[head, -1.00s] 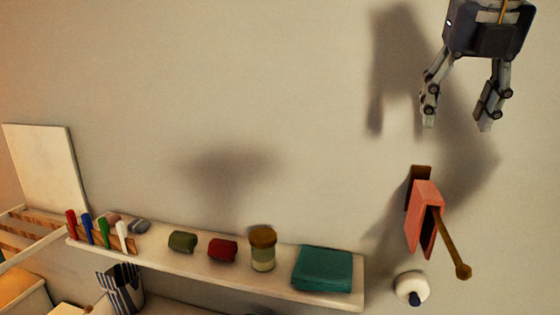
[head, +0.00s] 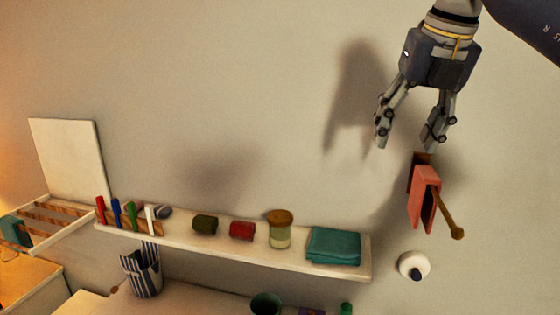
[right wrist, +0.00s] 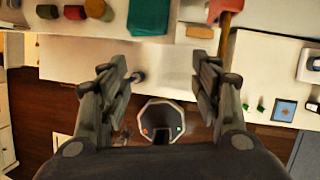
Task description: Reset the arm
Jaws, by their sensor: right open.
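My right gripper (head: 408,142) hangs in front of the wall at the upper right of the head view. Its fingers point down and are spread, with nothing between them. It appears just above a pinkish-red cloth (head: 423,205) on a brown wall peg. My left gripper is in neither view.
A white wall shelf (head: 225,251) carries several markers, a green and a red roll, a lidded jar (head: 280,230) and a folded teal cloth (head: 334,246). A round white knob (head: 413,265) is on the wall. The wall's upper middle is bare.

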